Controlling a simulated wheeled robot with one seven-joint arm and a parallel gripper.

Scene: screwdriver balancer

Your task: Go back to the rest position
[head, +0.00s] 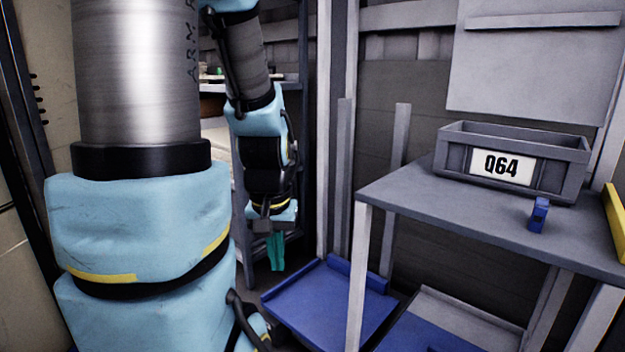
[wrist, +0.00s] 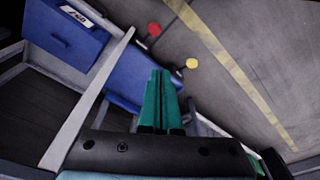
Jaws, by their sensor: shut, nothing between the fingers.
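My gripper (head: 276,251) has green fingers and hangs pointing down, left of the grey table in the head view. In the wrist view my gripper (wrist: 162,75) shows its two green fingers pressed together, with nothing between them. It is in free air, apart from the table and the blue surfaces below. The light blue arm links above it are mine.
A grey table (head: 400,195) holds a grey bin (head: 450,158) marked Q64 and a small blue object (head: 538,214). A blue tray-like surface (head: 325,300) lies low beside it. The wrist view shows floor with a yellow line (wrist: 235,70), a red disc (wrist: 154,29) and a yellow disc (wrist: 192,64).

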